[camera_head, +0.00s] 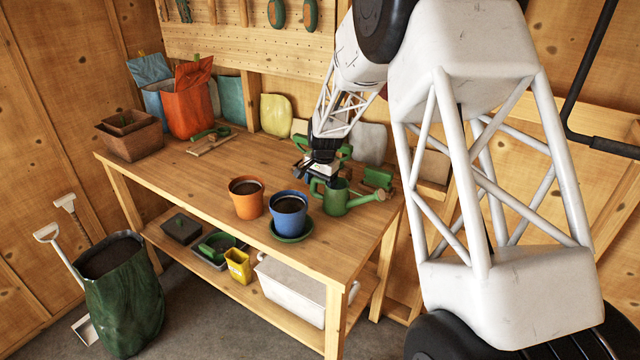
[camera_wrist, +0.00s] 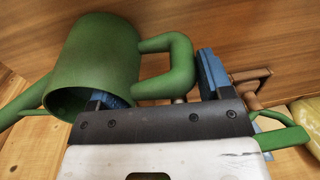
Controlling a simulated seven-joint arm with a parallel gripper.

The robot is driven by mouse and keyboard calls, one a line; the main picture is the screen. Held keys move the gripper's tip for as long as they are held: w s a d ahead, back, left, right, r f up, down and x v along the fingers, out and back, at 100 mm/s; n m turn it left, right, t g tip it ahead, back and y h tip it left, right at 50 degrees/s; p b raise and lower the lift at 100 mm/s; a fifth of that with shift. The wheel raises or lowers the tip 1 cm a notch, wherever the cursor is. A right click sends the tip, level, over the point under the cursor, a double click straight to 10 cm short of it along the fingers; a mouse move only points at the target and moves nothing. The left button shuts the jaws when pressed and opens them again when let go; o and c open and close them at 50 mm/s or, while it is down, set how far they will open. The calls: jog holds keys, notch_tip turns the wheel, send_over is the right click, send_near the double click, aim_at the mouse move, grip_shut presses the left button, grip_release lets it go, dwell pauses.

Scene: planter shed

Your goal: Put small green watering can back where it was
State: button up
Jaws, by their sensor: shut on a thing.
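The small green watering can (camera_head: 337,199) is upright at the right front part of the workbench, its spout pointing right. I cannot tell whether its base touches the bench top. My gripper (camera_head: 319,180) reaches down at its handle side and is shut on it. In the wrist view the can (camera_wrist: 95,62) fills the upper left, with its handle between the blue finger pads of my gripper (camera_wrist: 160,85). One pad is partly hidden by the can's body.
A blue pot (camera_head: 289,204) on a green saucer (camera_head: 291,238) stands close left of the can. An orange pot (camera_head: 246,198) is further left. Green and wooden items (camera_head: 377,178) lie behind the spout. The workbench (camera_head: 190,175) is clear at left centre.

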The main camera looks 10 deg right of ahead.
jog(key=shift+f, duration=0.2)
dwell(0.3)
jog(key=o, duration=1.3)
jog(key=shift+r, duration=0.15)
jog(key=r, duration=1.1)
jog(key=shift+s+d+r, duration=0.1)
jog(key=shift+s+d, duration=0.25)
jog(key=shift+d, duration=0.05)
jog(key=shift+r, duration=0.35)
jog(key=shift+s, duration=0.1)
